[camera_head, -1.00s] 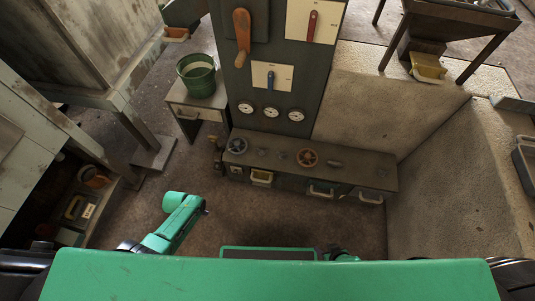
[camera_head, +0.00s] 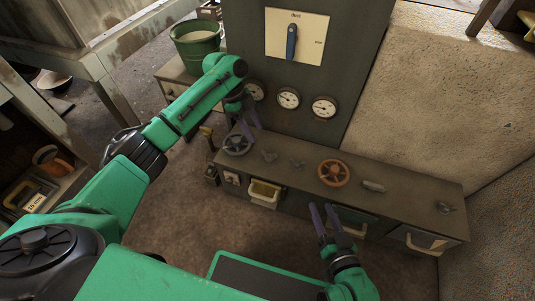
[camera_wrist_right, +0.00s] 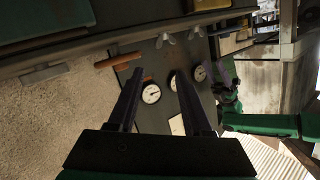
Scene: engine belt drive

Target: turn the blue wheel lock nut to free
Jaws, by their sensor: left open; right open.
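A grey-blue handwheel (camera_head: 237,144) lies at the left end of the bench top in the head view. A small wing nut (camera_head: 268,156) stands just right of it and a second wing nut (camera_head: 297,163) farther right; no label shows which one locks the wheel. My left gripper (camera_head: 251,130) is open and empty, its fingers pointing down over the wheel's right side; contact cannot be told. My right gripper (camera_head: 323,208) is open and empty in front of the bench, below the orange wheel. Its fingers (camera_wrist_right: 160,85) also show apart in the right wrist view.
The bench top (camera_head: 400,180) also carries an orange handwheel (camera_head: 333,173), a grey handle (camera_head: 373,186) and a wing nut (camera_head: 445,208). Behind stands a panel with gauges (camera_head: 289,98) and a blue lever (camera_head: 291,42). A green bucket (camera_head: 196,45) stands back left.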

